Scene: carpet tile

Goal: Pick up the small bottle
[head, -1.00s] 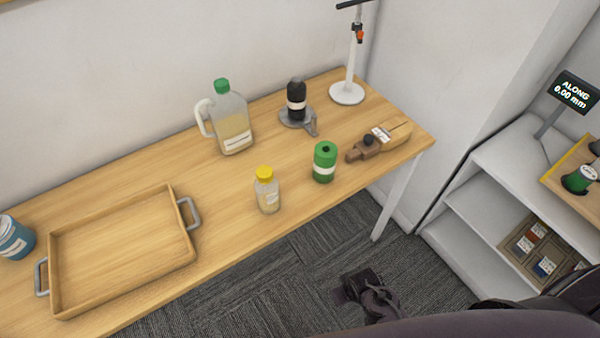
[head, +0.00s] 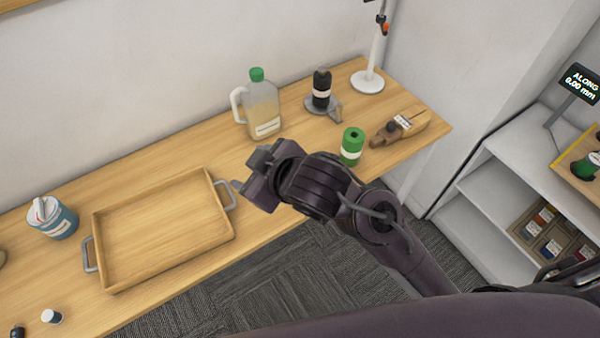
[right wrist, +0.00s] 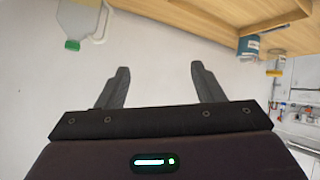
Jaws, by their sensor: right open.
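The small bottle, clear with a yellow cap in the earlier head view, is hidden now behind my right gripper and forearm. My right gripper (head: 248,172) is over the table, right of the tray and in front of the jug. In the right wrist view its two fingers (right wrist: 158,72) stand apart with nothing between them. That view is upside down and I cannot make out the small bottle in it. My left gripper is not in view.
The jug with a green cap (head: 263,108), a black bottle (head: 321,92), a green canister (head: 352,145) and a wooden plane (head: 395,129) stand behind or right of my arm. The wooden tray (head: 165,274) and a blue tin (head: 57,222) lie left.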

